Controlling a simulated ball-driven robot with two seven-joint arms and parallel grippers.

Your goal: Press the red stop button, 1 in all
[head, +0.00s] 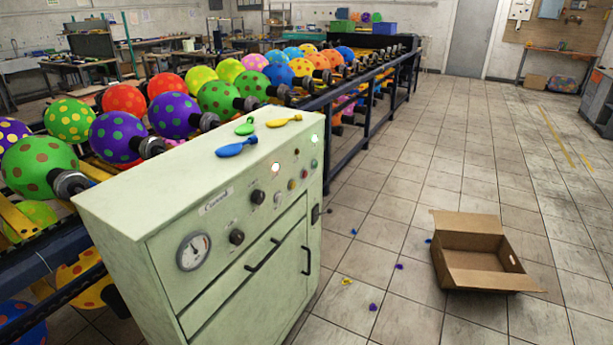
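A pale green control cabinet (135,205) stands in the foreground of the head view. Its front panel carries a dial gauge, black knobs, small lights and buttons. A small red button (304,173) appears at the right part of the panel, among other small coloured buttons. It is tiny here, and I cannot tell whether it is pressed. Two lamps on the panel glow brightly, one with a reddish rim (275,167) and one greenish (314,138). Neither of my grippers is in view.
Deflated blue, green and yellow balloons lie on the cabinet top. Behind it, a conveyor (366,110) holds several dotted balloons. An open cardboard box (455,242) stands on the tiled floor at right, with small scraps scattered nearby. Floor in front of the box is mostly clear.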

